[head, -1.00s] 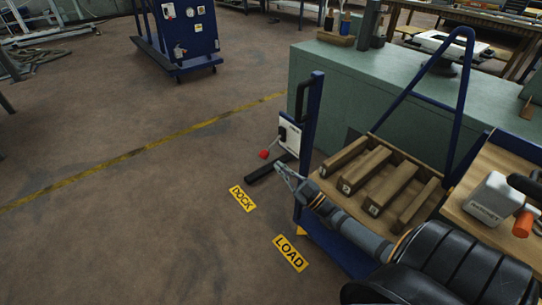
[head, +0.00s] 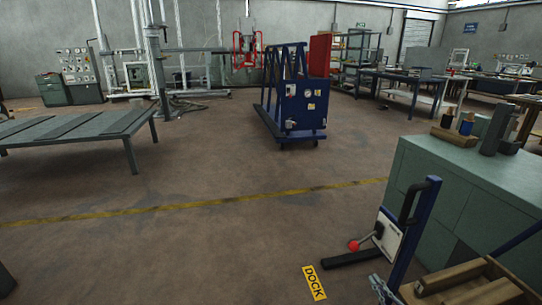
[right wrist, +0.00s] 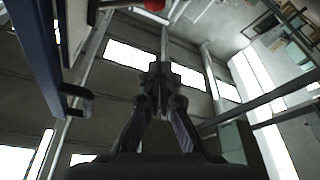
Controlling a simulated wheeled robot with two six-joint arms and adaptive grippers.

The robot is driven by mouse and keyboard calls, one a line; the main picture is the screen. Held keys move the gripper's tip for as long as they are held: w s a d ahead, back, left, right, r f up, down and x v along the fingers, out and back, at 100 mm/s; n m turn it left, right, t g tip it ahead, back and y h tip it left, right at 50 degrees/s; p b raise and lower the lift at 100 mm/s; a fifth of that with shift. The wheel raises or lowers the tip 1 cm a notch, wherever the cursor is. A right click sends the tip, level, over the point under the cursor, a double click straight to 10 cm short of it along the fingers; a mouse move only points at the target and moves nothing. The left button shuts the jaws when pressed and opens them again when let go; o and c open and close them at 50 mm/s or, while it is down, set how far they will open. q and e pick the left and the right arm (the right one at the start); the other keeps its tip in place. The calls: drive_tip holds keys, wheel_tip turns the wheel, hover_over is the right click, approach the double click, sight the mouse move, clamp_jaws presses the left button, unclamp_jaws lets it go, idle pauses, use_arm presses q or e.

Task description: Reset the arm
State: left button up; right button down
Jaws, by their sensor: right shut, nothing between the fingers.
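My right gripper (head: 382,288) shows at the bottom edge of the head view, just left of the wooden rack (head: 465,278) and below the red lever knob (head: 353,245) of the blue lift post (head: 416,225). In the right wrist view my right gripper (right wrist: 160,72) points away from the camera, its fingertips together with nothing between them. Most of my right arm is outside the head view. My left arm and left gripper are not in view.
A green cabinet (head: 455,190) stands at the right. A yellow DOCK label (head: 314,283) lies on the floor, and a yellow line (head: 230,200) crosses it. A blue cart (head: 303,105) and a low metal table (head: 85,128) stand farther back. The middle floor is clear.

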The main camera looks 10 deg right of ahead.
drive_tip(key=s+a+f+m+g+h, duration=0.25)
drive_tip(key=f+g, duration=0.25)
drive_tip(key=f, duration=0.3)
drive_tip(key=s+a+f+m+g+h, duration=0.1)
drive_tip(key=a+f+m+g+h, duration=0.2)
drive_tip(key=f, duration=0.6)
drive_tip(key=s+a+f+m+g, duration=0.1)
drive_tip(key=s+a+f+g, duration=0.35)
drive_tip(key=s+g, duration=0.3)
use_arm(q)
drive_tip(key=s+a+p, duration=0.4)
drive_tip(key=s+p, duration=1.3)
drive_tip(key=p, duration=0.8)
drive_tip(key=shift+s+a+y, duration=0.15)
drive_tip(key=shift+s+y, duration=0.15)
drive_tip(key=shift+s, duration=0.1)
use_arm(e)
drive_tip(key=s+d+f+m+g, duration=0.1)
drive_tip(key=s+g, duration=0.3)
drive_tip(key=s, duration=2.2)
drive_tip(key=shift+s, duration=0.35)
